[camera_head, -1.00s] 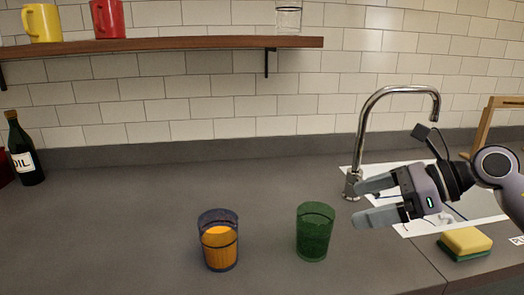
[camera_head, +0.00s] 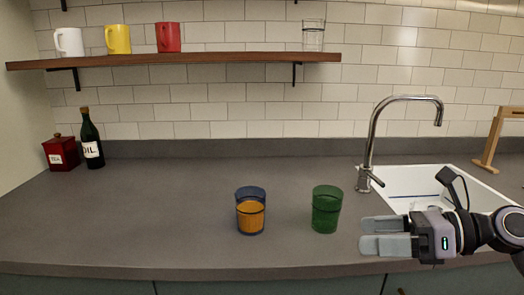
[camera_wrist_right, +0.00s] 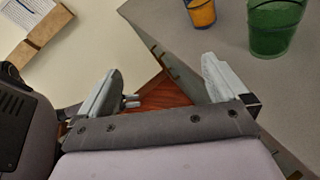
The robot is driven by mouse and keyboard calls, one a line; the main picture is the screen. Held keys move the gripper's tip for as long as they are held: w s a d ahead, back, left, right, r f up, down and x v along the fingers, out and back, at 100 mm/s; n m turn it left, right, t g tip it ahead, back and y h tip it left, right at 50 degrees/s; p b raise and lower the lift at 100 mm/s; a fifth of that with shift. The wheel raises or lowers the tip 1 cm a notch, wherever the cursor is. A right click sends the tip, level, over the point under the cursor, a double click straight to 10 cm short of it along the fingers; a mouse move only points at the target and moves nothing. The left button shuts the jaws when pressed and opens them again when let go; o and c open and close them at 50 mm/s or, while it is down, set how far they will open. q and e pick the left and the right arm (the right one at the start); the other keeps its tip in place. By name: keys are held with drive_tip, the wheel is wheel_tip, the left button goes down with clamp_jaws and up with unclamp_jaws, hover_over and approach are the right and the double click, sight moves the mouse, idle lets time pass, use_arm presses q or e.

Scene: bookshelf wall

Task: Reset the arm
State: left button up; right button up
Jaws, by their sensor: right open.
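My right gripper (camera_head: 388,236) is open and empty at the counter's front edge, to the right of the green glass in the head view. In the right wrist view its two fingers (camera_wrist_right: 160,85) are spread apart, with floor and the counter edge beyond them. The green glass (camera_head: 326,210) stands upright on the counter, apart from the gripper; it also shows in the wrist view (camera_wrist_right: 272,28). A blue glass with orange contents (camera_head: 251,212) stands to its left. My left gripper is not in view.
A tall faucet (camera_head: 372,135) and white sink (camera_head: 425,182) lie behind my right arm. An oil bottle (camera_head: 91,140) and red tea box (camera_head: 61,153) stand at the far left. A wooden shelf (camera_head: 200,57) holds mugs and a clear glass.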

drive_tip(key=s+d+f+n+t+h+p, duration=0.1)
drive_tip(key=s+f+n+t+h, duration=0.25)
drive_tip(key=f+n, duration=0.6)
drive_tip(key=s+f+n+t+h+p, duration=0.2)
drive_tip(key=f+n+t+h, duration=0.3)
drive_tip(key=n, duration=0.8)
drive_tip(key=s+d+f+n+t+h+p, duration=0.1)
drive_tip(key=s+f+n+h, duration=0.15)
drive_tip(key=f+n, duration=0.75)
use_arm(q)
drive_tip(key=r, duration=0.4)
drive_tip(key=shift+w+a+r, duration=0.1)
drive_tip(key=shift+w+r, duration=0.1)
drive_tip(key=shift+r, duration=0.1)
use_arm(e)
drive_tip(key=s+f+m+g+h, duration=0.1)
drive_tip(key=s+f+m+g, duration=0.3)
drive_tip(key=s+f, duration=0.4)
drive_tip(key=s+a, duration=0.1)
drive_tip(key=s, duration=0.1)
drive_tip(key=shift+s+m, duration=0.35)
drive_tip(key=shift+d+r, duration=0.1)
